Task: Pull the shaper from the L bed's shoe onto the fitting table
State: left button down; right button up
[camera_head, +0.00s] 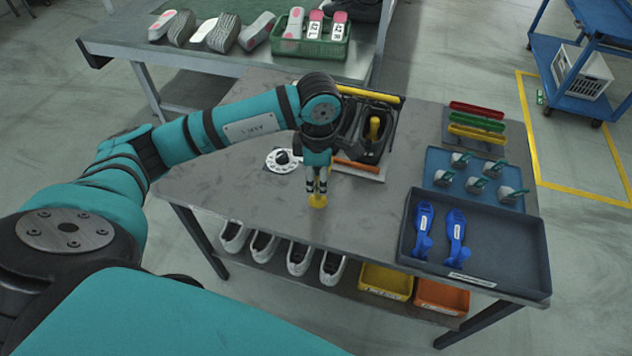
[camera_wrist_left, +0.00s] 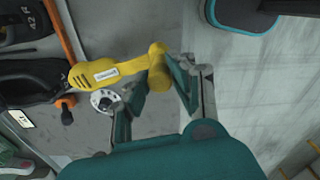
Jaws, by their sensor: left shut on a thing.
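My left gripper (camera_head: 317,183) points down over the bare grey top of the fitting table (camera_head: 245,185), in front of the shoe beds (camera_head: 392,98). It is shut on a yellow shaper (camera_head: 317,202); in the left wrist view the gripper (camera_wrist_left: 160,98) grips near the rounded end of that shaper (camera_wrist_left: 110,72), and its slotted wide end points left toward a dark shoe (camera_wrist_left: 30,82). The shaper is out of the shoe; I cannot tell whether it touches the table. Another yellow piece (camera_head: 374,128) stands in the right-hand shoe. My right gripper is not in view.
A white dial (camera_head: 284,160) lies left of the beds, and an orange bar (camera_head: 357,167) runs along their front. At right are a dark tray (camera_head: 475,275) with blue shapers, a blue tray (camera_head: 440,160) and coloured bars (camera_head: 477,120). The table's front left is clear.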

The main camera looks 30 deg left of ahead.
aim_at(317, 204)
pick_arm(q)
jog(key=shift+a+f+n, duration=0.2)
jog(key=shift+f+n, duration=0.05)
jog(key=shift+n, duration=0.25)
jog(key=shift+f+b, duration=0.3)
jog(key=shift+f, duration=0.35)
jog(key=shift+f+b, duration=0.6)
jog(key=shift+f, duration=0.2)
notch_tip(317, 204, down, 2)
jog(key=shift+f+b, duration=0.25)
jog(key=shift+b, duration=0.5)
notch_tip(317, 204, down, 3)
jog(key=shift+r+b, duration=0.2)
jog(key=shift+b, duration=0.5)
jog(key=shift+f+b, duration=0.4)
jog(key=shift+f, duration=0.45)
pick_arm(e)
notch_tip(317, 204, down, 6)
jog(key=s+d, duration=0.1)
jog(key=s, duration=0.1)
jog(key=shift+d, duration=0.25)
